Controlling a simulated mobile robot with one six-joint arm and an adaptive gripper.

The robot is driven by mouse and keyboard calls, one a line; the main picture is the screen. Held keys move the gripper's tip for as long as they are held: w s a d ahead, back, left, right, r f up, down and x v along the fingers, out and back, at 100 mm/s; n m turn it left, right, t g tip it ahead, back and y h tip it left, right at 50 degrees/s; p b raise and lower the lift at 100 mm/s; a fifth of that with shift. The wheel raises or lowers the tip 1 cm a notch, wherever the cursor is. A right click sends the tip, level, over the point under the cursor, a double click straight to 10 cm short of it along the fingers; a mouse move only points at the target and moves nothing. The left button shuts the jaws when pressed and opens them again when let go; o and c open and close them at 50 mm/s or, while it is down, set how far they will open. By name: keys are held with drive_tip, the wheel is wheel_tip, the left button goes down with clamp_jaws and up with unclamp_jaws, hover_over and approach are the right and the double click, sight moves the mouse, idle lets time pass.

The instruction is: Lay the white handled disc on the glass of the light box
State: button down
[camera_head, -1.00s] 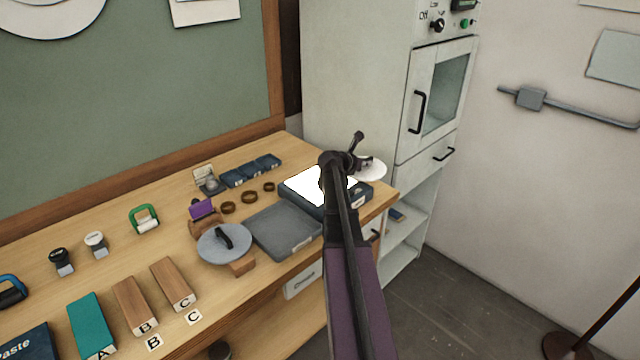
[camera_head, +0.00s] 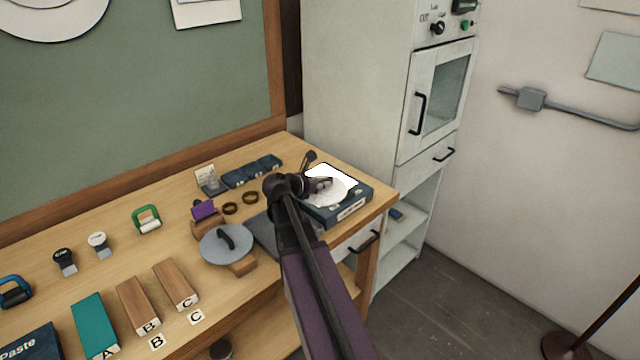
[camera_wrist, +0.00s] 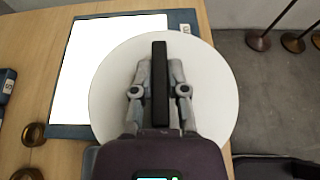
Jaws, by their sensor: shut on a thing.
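The white handled disc (camera_head: 328,196) is in my gripper (camera_head: 318,185), which is shut on its dark bar handle. In the wrist view the white disc (camera_wrist: 215,95) lies flat under my gripper (camera_wrist: 160,85), with the black handle (camera_wrist: 160,65) between the fingers. The light box (camera_head: 350,207) stands at the right end of the bench, its glass (camera_head: 335,174) glowing white. The disc overlaps the near part of the box in the head view. In the wrist view it covers the glass's lower right corner and juts past the light box frame (camera_wrist: 184,18). I cannot tell whether it touches the glass.
A grey handled disc (camera_head: 212,245) rests on a wooden stand left of my arm. A grey tray (camera_head: 268,240) is partly hidden behind my arm. Brown rings (camera_head: 250,198) and dark blue boxes (camera_head: 250,171) lie behind. The cabinet (camera_head: 350,80) rises behind the light box.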

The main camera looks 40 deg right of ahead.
sight(310, 199)
drive_tip(key=a, duration=0.2)
drive_tip(key=s+a, duration=0.1)
drive_tip(key=a, duration=0.1)
drive_tip(key=s+a, duration=0.1)
drive_tip(key=a, duration=0.1)
drive_tip(key=shift+a+r, duration=0.25)
drive_tip(key=shift+r, duration=0.1)
drive_tip(key=shift+w+d, duration=0.1)
drive_tip(key=shift+w, duration=0.05)
drive_tip(key=w+d, duration=0.2)
drive_tip(key=d, duration=0.1)
drive_tip(key=w+d+f, duration=0.1)
drive_tip(key=w+d, duration=0.2)
drive_tip(key=d, duration=0.1)
drive_tip(key=w+d+b, duration=0.1)
drive_tip(key=w+d, duration=0.2)
drive_tip(key=shift+d+f, duration=0.15)
drive_tip(key=shift+d, duration=0.05)
drive_tip(key=shift+w, duration=0.1)
drive_tip(key=shift+w+d, duration=0.35)
drive_tip(key=shift+w+d+f+b, duration=0.5)
drive_tip(key=shift+d+f+b, duration=0.2)
drive_tip(key=shift+f+b, duration=1.15)
drive_tip(key=shift+f, duration=0.05)
drive_tip(key=shift+f, duration=0.15)
